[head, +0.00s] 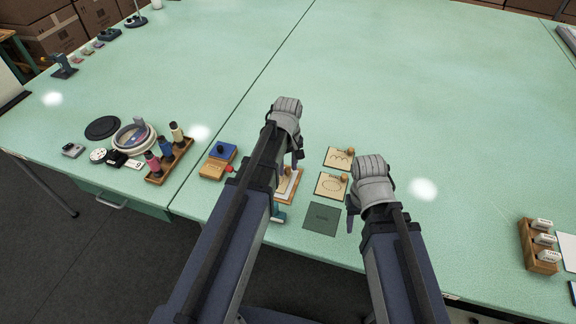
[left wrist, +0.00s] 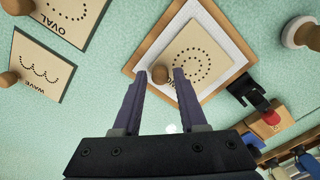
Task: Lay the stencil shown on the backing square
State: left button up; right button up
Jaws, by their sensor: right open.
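A beige stencil (left wrist: 199,58) with a ring-like pattern of dots and a wooden knob (left wrist: 160,74) lies on a white square in a wooden frame (left wrist: 228,24). Its label is partly hidden. In the head view my left arm covers most of the frame (head: 294,191). My left gripper (left wrist: 160,72) is open, its fingertips on either side of the knob with gaps showing. The oval stencil (head: 331,185) and the wave stencil (head: 339,157) lie to the right on the table. My right gripper (head: 351,220) is open and empty beside the dark green square (head: 322,219).
Further left are a spool rack (head: 170,163) and a round ringed item (head: 134,138). A wooden card rack (head: 538,246) stands at the far right. The table's back middle is clear.

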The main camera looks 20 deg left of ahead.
pick_arm(q)
jog(key=shift+o, duration=1.3)
jog(key=shift+r, duration=0.15)
pick_arm(e)
jog(key=shift+r, duration=0.15)
pick_arm(q)
notch_tip(320, 180, up, 8)
jog(key=p, duration=0.8)
jog(key=shift+f, duration=0.2)
pick_arm(e)
notch_tip(320, 180, up, 8)
jog(key=shift+f, duration=0.25)
pick_arm(q)
jog(key=s+d+m+y, duration=0.1)
jog(key=s+d+m, duration=1.1)
jog(key=s, duration=0.2)
jog(key=shift+s, duration=0.2)
